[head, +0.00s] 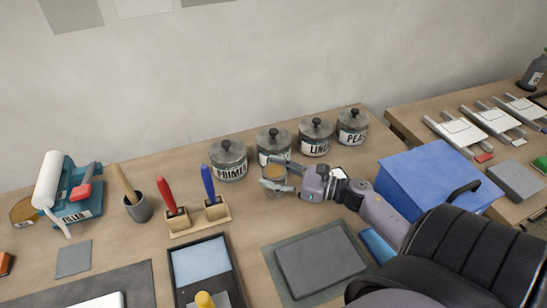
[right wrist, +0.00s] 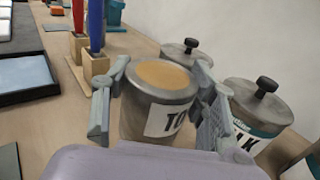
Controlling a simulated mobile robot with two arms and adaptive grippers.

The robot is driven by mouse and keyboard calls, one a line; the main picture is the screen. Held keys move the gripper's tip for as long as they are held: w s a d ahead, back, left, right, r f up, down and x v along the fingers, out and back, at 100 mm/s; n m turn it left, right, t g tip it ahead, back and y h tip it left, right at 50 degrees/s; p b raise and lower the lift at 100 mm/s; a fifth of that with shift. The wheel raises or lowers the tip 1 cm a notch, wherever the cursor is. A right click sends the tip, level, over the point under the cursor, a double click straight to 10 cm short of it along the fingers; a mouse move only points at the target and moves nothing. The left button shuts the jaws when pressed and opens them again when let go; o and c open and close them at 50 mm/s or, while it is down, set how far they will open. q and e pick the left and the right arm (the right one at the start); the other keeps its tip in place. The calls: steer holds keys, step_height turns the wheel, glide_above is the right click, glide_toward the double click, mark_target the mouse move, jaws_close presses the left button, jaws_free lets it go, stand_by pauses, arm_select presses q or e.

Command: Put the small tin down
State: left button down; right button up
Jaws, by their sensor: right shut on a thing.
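The small tin (right wrist: 158,106) is a grey metal can with a tan top and a white label with the letters "TO" showing. My right gripper (right wrist: 162,82) is shut on it, one finger on each side, in the right wrist view. In the head view the tin (head: 274,178) shows between the fingers of my right gripper (head: 277,171), in front of the lidded jars. The tin looks upright or nearly so. I cannot tell whether its base touches the bench. My left gripper is not in view.
Several lidded jars stand behind the tin, including the PRIMER jar (head: 228,162). A wooden rack (head: 201,221) with red- and blue-handled tools is to the left. A grey mat (head: 320,262) lies in front, a blue box (head: 437,177) to the right. Bare bench (head: 247,213) lies left of the gripper.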

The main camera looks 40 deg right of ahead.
steer(key=shift+f, duration=0.7)
step_height(320, 180, down, 3)
steer(key=shift+f, duration=0.2)
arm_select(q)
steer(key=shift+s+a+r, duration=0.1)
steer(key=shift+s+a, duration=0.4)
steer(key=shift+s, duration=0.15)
arm_select(e)
steer(key=shift+f, duration=0.2)
steer(key=o, duration=1.5)
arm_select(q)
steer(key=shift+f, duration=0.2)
arm_select(e)
steer(key=shift+o, duration=0.2)
